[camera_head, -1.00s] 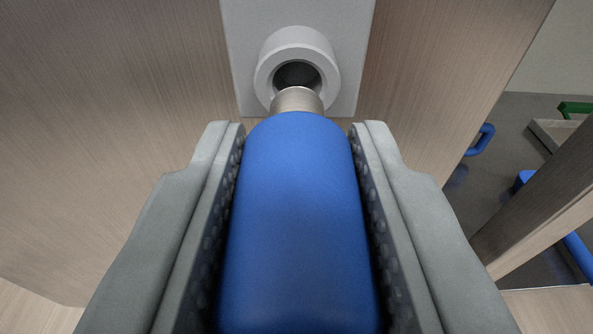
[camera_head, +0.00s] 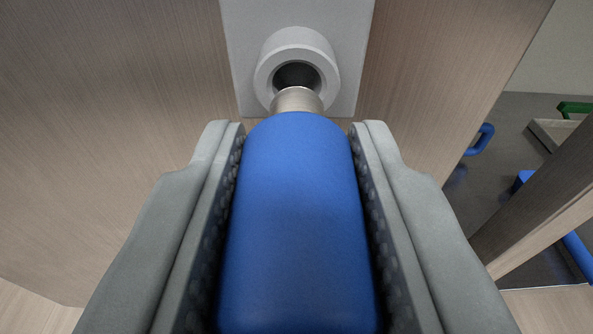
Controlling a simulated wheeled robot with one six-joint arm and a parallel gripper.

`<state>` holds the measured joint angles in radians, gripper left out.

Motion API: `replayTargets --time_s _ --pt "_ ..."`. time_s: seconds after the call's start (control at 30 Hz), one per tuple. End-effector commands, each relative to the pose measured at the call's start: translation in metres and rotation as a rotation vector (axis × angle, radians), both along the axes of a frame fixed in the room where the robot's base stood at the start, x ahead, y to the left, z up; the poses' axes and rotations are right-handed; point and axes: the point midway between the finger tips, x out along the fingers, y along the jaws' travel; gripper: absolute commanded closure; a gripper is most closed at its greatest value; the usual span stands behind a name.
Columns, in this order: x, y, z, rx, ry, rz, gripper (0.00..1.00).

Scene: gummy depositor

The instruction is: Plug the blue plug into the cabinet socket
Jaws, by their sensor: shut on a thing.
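The blue plug (camera_head: 298,220) is a thick blue cylinder with a short metal tip (camera_head: 297,100). My gripper (camera_head: 298,132) is shut on the plug's body, one grey padded finger on each side. The cabinet socket (camera_head: 297,47) is a round white collar with a dark hole, on a pale square plate on the wood panel ahead. The metal tip overlaps the lower edge of the socket's opening in the picture. I cannot tell whether it touches the socket. The back end of the plug is out of frame.
The wood-grain cabinet panel (camera_head: 120,130) fills the left and middle. At right, a wooden post (camera_head: 545,200) stands beyond the panel's edge. Past it are a blue handle (camera_head: 480,140), a green piece (camera_head: 575,107) and dark floor.

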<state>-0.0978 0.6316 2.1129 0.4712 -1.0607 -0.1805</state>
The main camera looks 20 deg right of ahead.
Motion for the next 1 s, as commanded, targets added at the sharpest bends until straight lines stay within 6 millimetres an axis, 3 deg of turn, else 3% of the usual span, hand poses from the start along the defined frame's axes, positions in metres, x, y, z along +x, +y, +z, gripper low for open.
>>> replayTargets --time_s 1.0 --pt "0.014 -0.005 0.000 0.000 -0.001 0.000 1.00"
